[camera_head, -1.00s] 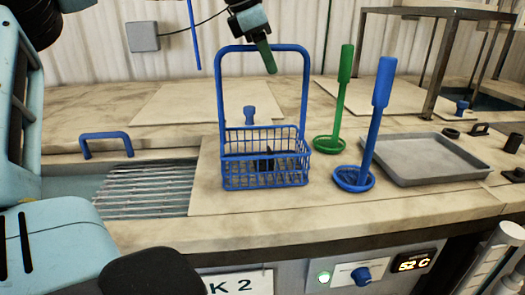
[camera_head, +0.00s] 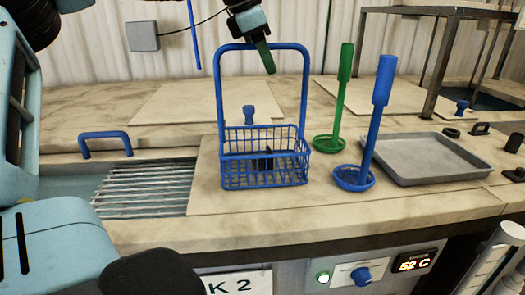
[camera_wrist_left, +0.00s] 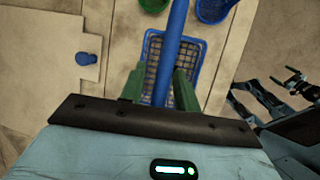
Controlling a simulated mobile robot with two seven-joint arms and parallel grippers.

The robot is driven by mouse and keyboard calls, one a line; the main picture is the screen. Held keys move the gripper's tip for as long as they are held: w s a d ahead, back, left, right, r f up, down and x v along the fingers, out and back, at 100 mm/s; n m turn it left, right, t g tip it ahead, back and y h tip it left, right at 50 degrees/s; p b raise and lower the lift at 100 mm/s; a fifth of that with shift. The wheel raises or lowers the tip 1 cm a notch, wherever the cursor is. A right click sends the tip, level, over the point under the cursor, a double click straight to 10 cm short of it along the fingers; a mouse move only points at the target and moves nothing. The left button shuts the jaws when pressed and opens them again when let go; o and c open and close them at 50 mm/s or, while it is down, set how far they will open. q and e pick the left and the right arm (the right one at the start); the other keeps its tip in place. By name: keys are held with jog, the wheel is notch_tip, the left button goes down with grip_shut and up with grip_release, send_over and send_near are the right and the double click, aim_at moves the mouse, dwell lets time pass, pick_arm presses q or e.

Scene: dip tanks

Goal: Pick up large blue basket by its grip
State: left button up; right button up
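The large blue basket (camera_head: 264,170) is an open wire basket with a tall arched grip (camera_head: 219,95). It stands upright on a beige board on the counter. My left gripper (camera_head: 265,57) reaches down at the top bar of the grip, and a green finger crosses in front of the bar. In the left wrist view, the blue bar (camera_wrist_left: 172,55) runs between the two green fingers of my left gripper (camera_wrist_left: 160,88), with a gap on the left side. A dark, green-tipped part at the right of that view may be my right gripper (camera_wrist_left: 296,84); its fingers are unclear.
A green dipper (camera_head: 341,100) and a blue dipper (camera_head: 378,115) stand right of the basket, beside a grey tray (camera_head: 430,172). A slatted rack (camera_head: 145,190) and a blue handle (camera_head: 106,136) lie left. A small blue knob (camera_head: 249,115) shows behind the basket.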

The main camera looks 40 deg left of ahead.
pick_arm(q)
grip_shut()
dwell(1.2)
